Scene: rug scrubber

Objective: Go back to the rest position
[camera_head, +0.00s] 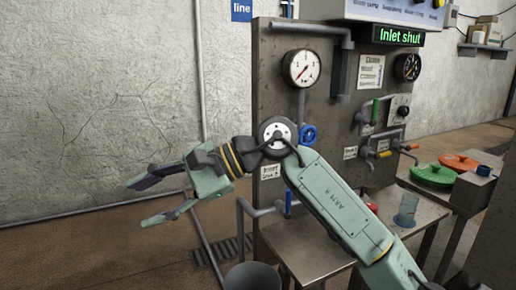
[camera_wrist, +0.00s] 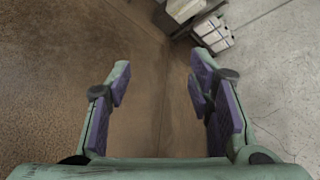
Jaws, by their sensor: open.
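My gripper (camera_head: 152,199) is open and empty, held out in the air at the left in the head view, in front of the bare wall. Its two fingers also show wide apart in the wrist view (camera_wrist: 163,95), with only brown floor between them. My green arm reaches up from the lower right and bends at a joint in front of the machine panel. The arm hides part of the panel and of the metal table.
The grey machine panel (camera_head: 270,90) has gauges, pipes, a blue valve wheel (camera_head: 309,135) and a green "Inlet shut" display (camera_head: 399,36). A metal table (camera_head: 300,246) and a bucket (camera_head: 252,277) stand below. Green (camera_head: 433,174) and orange (camera_head: 459,161) lids lie at right. Floor at left is clear.

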